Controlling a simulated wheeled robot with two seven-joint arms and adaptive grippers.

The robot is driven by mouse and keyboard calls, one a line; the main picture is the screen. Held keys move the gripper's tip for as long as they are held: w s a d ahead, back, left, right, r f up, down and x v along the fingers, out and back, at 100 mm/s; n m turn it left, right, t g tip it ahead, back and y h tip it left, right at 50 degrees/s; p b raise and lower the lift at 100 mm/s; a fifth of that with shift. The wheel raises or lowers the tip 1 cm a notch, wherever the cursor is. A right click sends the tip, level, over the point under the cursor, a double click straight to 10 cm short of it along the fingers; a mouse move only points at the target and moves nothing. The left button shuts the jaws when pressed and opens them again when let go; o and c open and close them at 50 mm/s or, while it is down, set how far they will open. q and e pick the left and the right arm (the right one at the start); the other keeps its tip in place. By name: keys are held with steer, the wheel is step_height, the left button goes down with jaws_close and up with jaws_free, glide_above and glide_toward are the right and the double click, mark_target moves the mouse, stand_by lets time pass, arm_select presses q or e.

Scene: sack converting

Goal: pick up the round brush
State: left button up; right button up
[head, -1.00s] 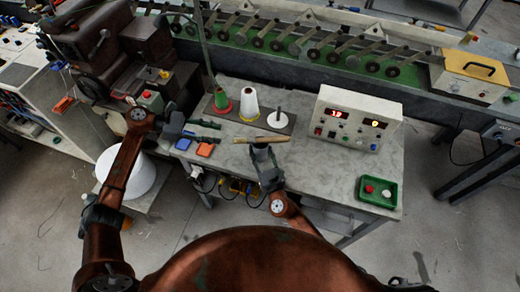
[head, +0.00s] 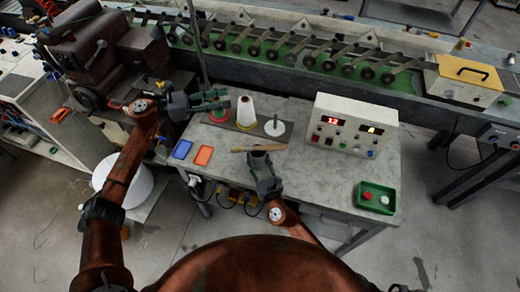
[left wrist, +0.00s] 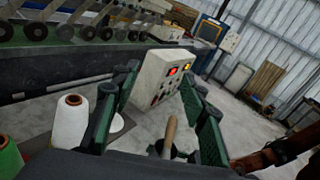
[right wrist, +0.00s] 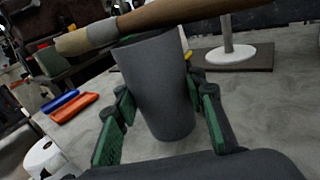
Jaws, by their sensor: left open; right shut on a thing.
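The round brush, a wooden stick-like tool (head: 259,148), lies nearly level across the top of a grey cylinder (right wrist: 158,85). In the right wrist view the brush (right wrist: 165,18) crosses above the cylinder's rim, with a lighter band near its blunt left end. It also shows in the left wrist view (left wrist: 169,137). My right gripper (head: 262,161) is shut on the grey cylinder, its fingers (right wrist: 160,110) on either side, at the table's front. My left gripper (head: 226,103) is open and empty, left of and beyond the brush, near the cones.
A green cone (head: 216,104), a white cone (head: 246,112) and a white disc with a post (head: 274,127) stand behind the brush. The control box (head: 352,124) is right. Blue (head: 182,149) and orange (head: 203,155) blocks lie left. A green tray (head: 375,198) sits front right.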

arm_select(q)
steer(key=w+d+r+n+t+y, duration=0.1)
steer(key=w+d+r+n+t, duration=0.3)
steer(key=w+r+n, duration=0.3)
steer(key=w+d+r+n+t, duration=0.4)
steer(key=w+r+n+t, duration=0.1)
steer(key=w+r+n, duration=0.25)
steer(key=w+d+f+n+g+y, duration=0.2)
steer(key=w+d+f+n+y, duration=0.3)
steer(key=d+f+n+y, duration=0.6)
steer(key=n+g+y, duration=0.7)
steer(key=g+y, duration=0.2)
steer(key=g, duration=0.3)
glide_toward(245, 147)
steer(key=f, duration=0.1)
steer(key=a+f, duration=0.1)
steer(key=f, duration=0.1)
steer(key=shift+s+a+f+y, duration=0.1)
steer(key=shift+a+f+y, duration=0.1)
steer(key=shift+a+y, duration=0.1)
steer(key=shift+d+x, duration=0.2)
steer(key=shift+x, duration=2.55)
steer(key=shift+c, duration=0.7)
jaws_close()
